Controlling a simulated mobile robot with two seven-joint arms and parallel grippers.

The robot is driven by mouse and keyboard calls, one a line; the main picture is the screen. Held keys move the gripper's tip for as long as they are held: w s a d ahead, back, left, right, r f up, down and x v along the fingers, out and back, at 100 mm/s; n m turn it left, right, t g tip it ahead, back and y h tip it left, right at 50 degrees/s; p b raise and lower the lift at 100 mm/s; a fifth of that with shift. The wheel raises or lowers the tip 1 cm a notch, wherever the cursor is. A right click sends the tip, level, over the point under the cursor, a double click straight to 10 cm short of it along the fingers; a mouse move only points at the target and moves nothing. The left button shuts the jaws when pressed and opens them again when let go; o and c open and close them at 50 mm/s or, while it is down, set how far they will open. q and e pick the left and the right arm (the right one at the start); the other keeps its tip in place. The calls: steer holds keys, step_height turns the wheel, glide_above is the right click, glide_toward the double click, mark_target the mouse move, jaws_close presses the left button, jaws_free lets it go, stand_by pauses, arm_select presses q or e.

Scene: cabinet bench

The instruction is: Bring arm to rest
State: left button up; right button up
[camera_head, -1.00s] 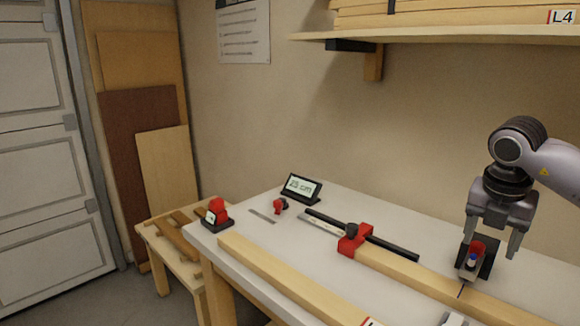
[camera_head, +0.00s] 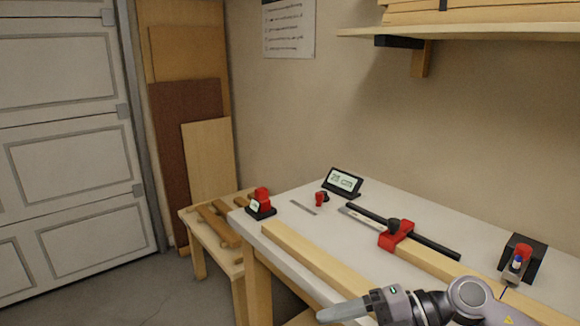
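My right arm comes in at the lower right, with its gripper (camera_head: 345,309) pointing left, low in front of the workbench (camera_head: 385,290). One pale finger shows side-on and nothing is seen held in it. Whether the fingers are apart cannot be told from this angle. My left gripper is not in view. A small marker with a red top (camera_head: 522,252) stands in a black and grey holder (camera_head: 536,262) at the right of the bench. The gripper is well apart from it.
Two wooden boards lie on the bench, the front one (camera_head: 315,265) along its edge and the rear one (camera_head: 450,270) under a red clamp (camera_head: 396,235). A display (camera_head: 342,183) stands behind. A low side table (camera_head: 215,235) holds wood strips. Floor by the door (camera_head: 60,150) is clear.

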steer(key=s+d+f+m+t+h, duration=0.1)
steer(key=d+f+m+t+h, duration=0.25)
steer(key=f+m+t, duration=0.6)
steer(key=d+f+m+t+h, duration=0.3)
steer(key=m+t, duration=0.4)
steer(key=m, duration=0.7)
steer(key=s+d+f+m+g+h, duration=0.2)
steer(key=s+f+g, duration=0.1)
steer(key=s+f, duration=0.3)
steer(key=s+d+f+m+g+h, duration=0.3)
steer(key=s+f, duration=0.3)
steer(key=f, duration=0.1)
steer(key=shift+s+d+f+m+h, duration=0.25)
steer(key=shift+s+d+m+h, duration=0.05)
steer(key=shift+s+m+h, duration=0.1)
